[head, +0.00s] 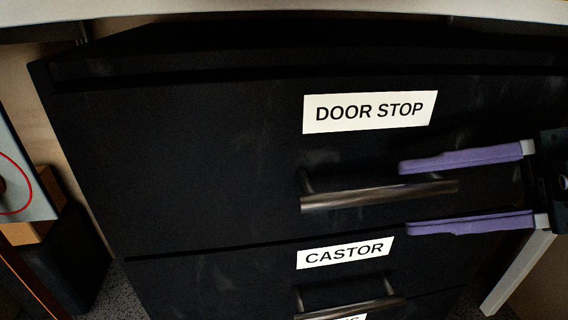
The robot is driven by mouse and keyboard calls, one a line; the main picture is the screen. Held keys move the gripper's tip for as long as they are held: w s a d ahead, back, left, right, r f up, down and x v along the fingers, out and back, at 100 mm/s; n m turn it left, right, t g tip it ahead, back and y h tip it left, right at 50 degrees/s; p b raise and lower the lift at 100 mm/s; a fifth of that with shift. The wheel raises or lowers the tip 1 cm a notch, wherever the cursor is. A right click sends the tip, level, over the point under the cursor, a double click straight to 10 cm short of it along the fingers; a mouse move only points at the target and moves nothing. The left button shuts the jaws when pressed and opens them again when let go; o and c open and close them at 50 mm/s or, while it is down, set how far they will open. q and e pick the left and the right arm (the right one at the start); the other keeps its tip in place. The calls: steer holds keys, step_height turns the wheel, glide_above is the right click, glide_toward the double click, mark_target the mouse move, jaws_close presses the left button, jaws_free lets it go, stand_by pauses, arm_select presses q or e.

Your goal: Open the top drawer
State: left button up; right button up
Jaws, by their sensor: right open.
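The top drawer (190,160) of a black cabinet fills the middle of the head view and looks closed. It bears a white label (370,112) reading DOOR STOP. Its metal bar handle (350,197) sits below the label. My right gripper (404,198) comes in from the right with its two purple fingers open. One finger is above the right part of the handle and the other below it; I cannot tell whether they touch it. My left gripper is not in view.
A lower drawer with a CASTOR label (345,253) has its own metal handle (350,302). A pale tabletop edge (280,12) runs above the cabinet. A white leg (518,272) stands at the lower right. A dark box (75,250) and a wooden piece (38,225) stand at left.

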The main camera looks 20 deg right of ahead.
mark_target(403, 192)
steer(key=b+x, duration=0.1)
steer(key=x, duration=0.1)
steer(key=b+x, duration=0.1)
steer(key=x, duration=0.1)
steer(key=shift+w, duration=0.4)
steer(key=shift+a, duration=0.2)
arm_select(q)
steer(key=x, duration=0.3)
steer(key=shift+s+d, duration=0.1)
arm_select(e)
steer(key=shift+c, duration=0.3)
steer(key=shift+w, duration=0.1)
steer(key=shift+c, duration=0.8)
jaws_close()
